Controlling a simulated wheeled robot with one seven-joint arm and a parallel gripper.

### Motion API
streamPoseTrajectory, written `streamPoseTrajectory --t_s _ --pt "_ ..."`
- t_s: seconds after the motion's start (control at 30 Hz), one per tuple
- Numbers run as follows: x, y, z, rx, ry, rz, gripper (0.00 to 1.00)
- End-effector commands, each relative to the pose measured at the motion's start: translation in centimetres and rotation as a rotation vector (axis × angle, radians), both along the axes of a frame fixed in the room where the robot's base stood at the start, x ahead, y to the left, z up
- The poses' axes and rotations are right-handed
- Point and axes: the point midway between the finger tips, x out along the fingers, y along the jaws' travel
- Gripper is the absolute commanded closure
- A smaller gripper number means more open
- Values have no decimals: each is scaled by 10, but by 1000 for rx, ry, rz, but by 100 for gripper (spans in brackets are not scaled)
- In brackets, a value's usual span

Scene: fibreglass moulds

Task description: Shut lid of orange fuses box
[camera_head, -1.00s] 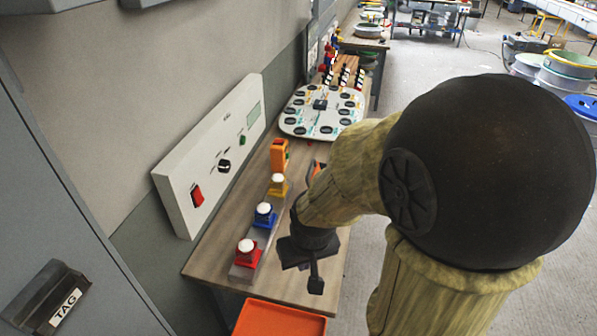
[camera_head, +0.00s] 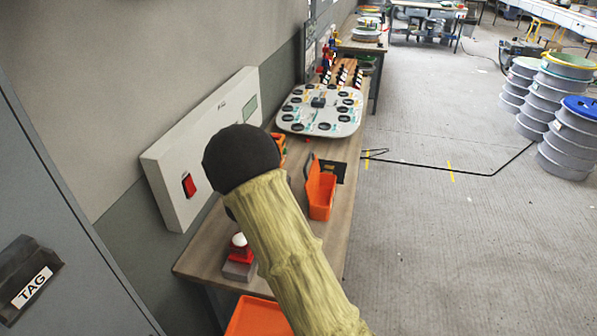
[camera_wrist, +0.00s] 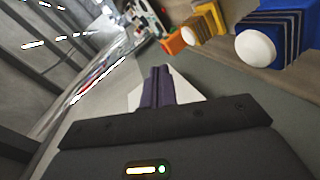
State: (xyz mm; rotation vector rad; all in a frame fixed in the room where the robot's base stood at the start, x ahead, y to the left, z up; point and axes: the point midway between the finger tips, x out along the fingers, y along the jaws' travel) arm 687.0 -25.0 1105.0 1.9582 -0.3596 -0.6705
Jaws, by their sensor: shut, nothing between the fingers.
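An orange box (camera_head: 320,202), which looks like the fuses box, sits on the wooden bench near its right edge.
A red button block (camera_head: 239,250) stands at the bench's front left. Blue (camera_wrist: 283,30) and yellow (camera_wrist: 198,25) button blocks show right of my fingers. A white wall panel (camera_head: 168,170) is at left, a round-cornered board (camera_head: 322,122) behind, an orange tray (camera_head: 245,318) in front.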

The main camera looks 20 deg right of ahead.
Motion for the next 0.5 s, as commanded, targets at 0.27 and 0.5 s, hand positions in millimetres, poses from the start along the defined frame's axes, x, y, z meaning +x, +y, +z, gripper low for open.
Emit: streamPoseTrajectory --t_s 0.27,0.5 --pt "11 -4 -30 -484 29 -171 100" --pt "9 -5 -29 -539 42 -200 100"
